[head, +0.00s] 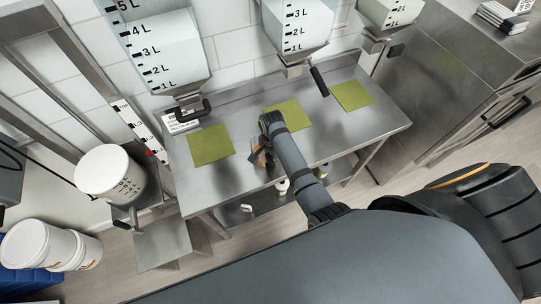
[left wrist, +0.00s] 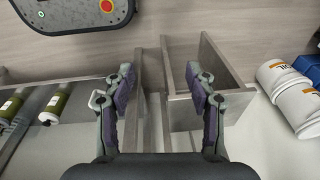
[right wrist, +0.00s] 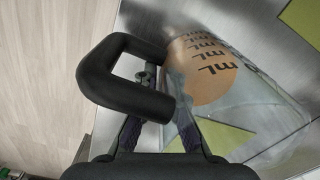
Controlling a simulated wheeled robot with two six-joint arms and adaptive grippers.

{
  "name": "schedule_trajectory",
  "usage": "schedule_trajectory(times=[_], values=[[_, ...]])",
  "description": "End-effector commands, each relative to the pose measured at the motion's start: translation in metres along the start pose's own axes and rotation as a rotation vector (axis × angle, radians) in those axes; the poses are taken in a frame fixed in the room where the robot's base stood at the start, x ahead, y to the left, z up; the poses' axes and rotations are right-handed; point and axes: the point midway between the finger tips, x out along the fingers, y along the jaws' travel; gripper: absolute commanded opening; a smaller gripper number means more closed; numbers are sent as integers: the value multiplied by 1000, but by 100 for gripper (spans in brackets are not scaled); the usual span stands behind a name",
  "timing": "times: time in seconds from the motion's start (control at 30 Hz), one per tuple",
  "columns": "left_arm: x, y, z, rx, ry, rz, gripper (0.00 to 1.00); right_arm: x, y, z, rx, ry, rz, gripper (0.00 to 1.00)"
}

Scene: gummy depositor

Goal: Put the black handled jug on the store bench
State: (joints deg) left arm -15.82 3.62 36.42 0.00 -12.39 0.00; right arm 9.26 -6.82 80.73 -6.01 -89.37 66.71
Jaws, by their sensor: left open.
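The black handled jug shows large in the right wrist view, with a clear body (right wrist: 235,95) marked in mL, an orange patch inside, and a thick black handle (right wrist: 100,65). My right gripper (right wrist: 150,78) is at the handle, its fingers close together and shut on it; the handle hides part of them. In the head view my right arm reaches over the steel bench (head: 320,140), and the jug (head: 259,158) shows small and partly hidden at its front edge. My left gripper (left wrist: 160,85) is open and empty, with floor and steel frames beyond it. It is outside the head view.
Green mats (head: 211,145) lie on the bench under graduated hoppers (head: 165,50). A white bucket (head: 110,172) stands left of the bench, above a low steel stand (head: 165,243). More white buckets (head: 40,244) stand at far left. Green bottles (left wrist: 55,102) sit on a shelf below.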

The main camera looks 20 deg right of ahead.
Motion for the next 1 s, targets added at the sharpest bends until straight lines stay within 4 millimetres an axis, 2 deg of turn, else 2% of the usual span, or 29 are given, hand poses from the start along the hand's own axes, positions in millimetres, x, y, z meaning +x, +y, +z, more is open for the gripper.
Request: schedule_trajectory(times=[0.03, 0.1, 0.13, 0.3, 0.47, 0.57, 0.7, 0.9, 1.0], values=[[0, -3, 2, 2, -3, -4, 56, 0, 0, 0, 0, 0, 0, 17], [0, -9, 9, 5, -15, -11, 56, 0, 0, 0, 0, 0, -1, 27], [0, -12, 15, 7, -23, -14, 56, 0, 0, 0, 0, 0, -1, 28], [-2, -18, 44, 12, -66, -21, 56, -1, -1, 0, 0, 1, -2, 28], [0, -17, 43, 11, -64, -20, 56, -5, -1, 0, 0, 1, -3, 28], [6, -14, 34, 9, -50, -16, 56, -19, -2, -1, 0, 2, -7, 28], [16, -10, 23, 7, -30, -12, 56, -52, -2, 0, 1, 3, -9, 28], [28, -9, 26, 7, -32, -12, 56, -97, -2, -1, 0, 2, -6, 28], [29, -9, 29, 7, -37, -12, 56, -111, -2, 0, 0, 2, -5, 28]])
